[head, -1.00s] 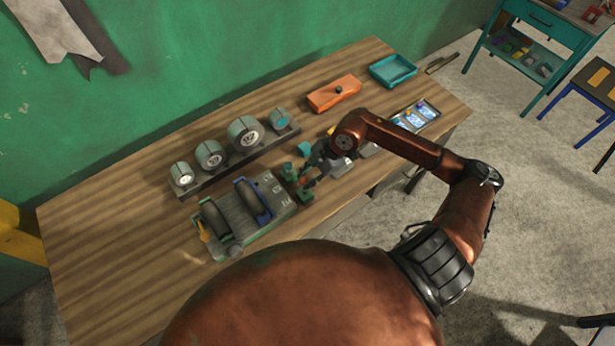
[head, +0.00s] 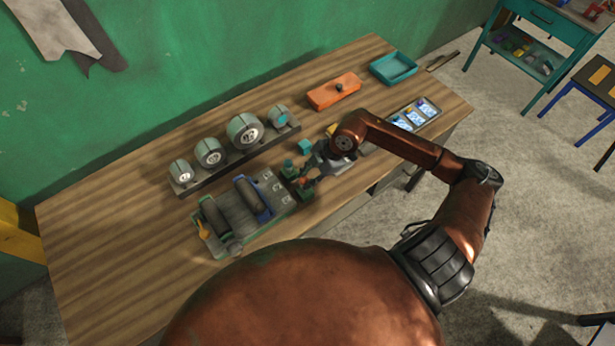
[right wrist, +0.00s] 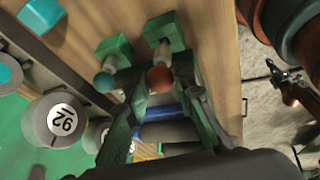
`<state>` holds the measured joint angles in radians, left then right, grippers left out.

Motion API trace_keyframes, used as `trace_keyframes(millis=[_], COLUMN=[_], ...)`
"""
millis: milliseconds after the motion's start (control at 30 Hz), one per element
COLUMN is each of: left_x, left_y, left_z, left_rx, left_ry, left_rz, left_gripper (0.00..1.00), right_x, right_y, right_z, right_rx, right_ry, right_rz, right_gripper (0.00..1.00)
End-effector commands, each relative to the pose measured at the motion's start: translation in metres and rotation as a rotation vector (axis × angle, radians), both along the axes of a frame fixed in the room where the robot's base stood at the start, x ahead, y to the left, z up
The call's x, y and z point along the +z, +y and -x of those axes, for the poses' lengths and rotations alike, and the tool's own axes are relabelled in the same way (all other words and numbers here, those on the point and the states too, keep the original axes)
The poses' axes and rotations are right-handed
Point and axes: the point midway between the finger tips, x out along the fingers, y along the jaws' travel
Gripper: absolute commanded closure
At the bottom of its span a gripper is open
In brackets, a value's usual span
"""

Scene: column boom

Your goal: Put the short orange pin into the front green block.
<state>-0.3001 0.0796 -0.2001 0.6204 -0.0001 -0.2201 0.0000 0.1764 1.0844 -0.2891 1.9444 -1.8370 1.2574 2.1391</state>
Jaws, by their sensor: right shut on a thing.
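The short orange pin (right wrist: 160,79) shows its round orange head in the right wrist view, with a pale shaft pointing at the front green block (right wrist: 166,32). My right gripper (right wrist: 158,92) is shut on the pin at its head. The shaft's end is at the block, but I cannot tell how deep it sits. In the head view the front green block (head: 304,191) is below the gripper (head: 307,178), partly covered by it. Beside it, a teal-headed pin (right wrist: 104,82) stands at the rear green block (right wrist: 114,48). My left gripper is out of view.
A rack of grey numbered rolls (head: 243,131) stands behind. A grey tray with dark rollers (head: 233,213) is left of the blocks. A teal cube (head: 305,147) is close behind the gripper. An orange box (head: 333,92) and a teal tray (head: 393,68) are farther back.

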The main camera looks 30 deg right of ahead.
Motion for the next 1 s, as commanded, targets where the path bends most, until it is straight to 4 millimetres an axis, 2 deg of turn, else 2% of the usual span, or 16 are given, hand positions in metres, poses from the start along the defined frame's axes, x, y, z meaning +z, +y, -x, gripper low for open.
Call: trace_keyframes(millis=[700, 1000], left_x=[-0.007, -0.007], left_y=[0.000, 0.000], left_z=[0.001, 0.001], left_rx=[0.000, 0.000], left_ry=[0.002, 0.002], left_rz=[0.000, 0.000], left_gripper=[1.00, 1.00], right_x=[-0.015, -0.016], right_y=[0.000, 0.000], right_z=[0.000, 0.000], right_rx=[0.001, 0.000], right_ry=[0.000, 0.000], right_rz=[0.001, 0.000], right_gripper=[1.00, 1.00])
